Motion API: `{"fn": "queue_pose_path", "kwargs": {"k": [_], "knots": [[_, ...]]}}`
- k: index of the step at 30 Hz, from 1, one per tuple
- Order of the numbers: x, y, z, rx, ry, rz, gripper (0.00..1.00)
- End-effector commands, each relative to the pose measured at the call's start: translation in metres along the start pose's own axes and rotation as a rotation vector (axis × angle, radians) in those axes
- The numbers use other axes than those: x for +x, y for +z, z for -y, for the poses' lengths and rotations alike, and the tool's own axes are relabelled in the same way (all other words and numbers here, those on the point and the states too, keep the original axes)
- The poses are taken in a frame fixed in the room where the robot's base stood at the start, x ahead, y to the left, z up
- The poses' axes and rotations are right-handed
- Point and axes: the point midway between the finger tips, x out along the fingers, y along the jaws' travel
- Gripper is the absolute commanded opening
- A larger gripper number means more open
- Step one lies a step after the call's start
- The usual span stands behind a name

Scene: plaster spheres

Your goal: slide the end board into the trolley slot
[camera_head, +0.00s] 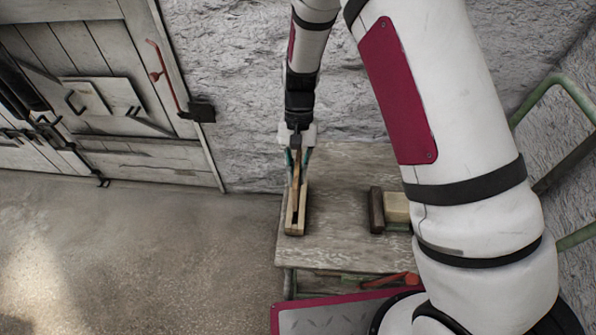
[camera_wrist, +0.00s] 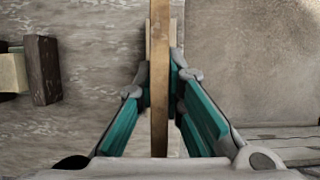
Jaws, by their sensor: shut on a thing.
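The end board (camera_head: 296,190) is a thin brown wooden board, held on edge by my gripper (camera_head: 298,170). In the wrist view the board (camera_wrist: 159,110) runs edge-on up the middle, between the teal fingers of my gripper (camera_wrist: 161,84). A pale wooden slotted piece (camera_head: 301,222) stands at the left edge of the trolley top (camera_head: 340,235). The board is over this piece and lined up along it. I cannot tell how deep the board's lower edge sits in the slot. The fingers hide part of the board and slot.
A dark wooden block with a pale block (camera_head: 396,207) lies to the right on the trolley top; the dark block (camera_wrist: 42,70) also shows in the wrist view. A rough wall (camera_head: 245,95) stands behind. The floor (camera_head: 150,250) at left is clear.

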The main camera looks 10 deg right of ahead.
Motion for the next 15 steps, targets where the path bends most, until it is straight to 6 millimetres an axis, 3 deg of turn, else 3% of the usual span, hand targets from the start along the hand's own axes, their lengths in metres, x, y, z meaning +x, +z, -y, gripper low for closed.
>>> {"fn": "queue_pose_path", "kwargs": {"k": [15], "knots": [[0.0037,-0.0001,-0.0001,0.002,0.001,0.001,0.00]]}}
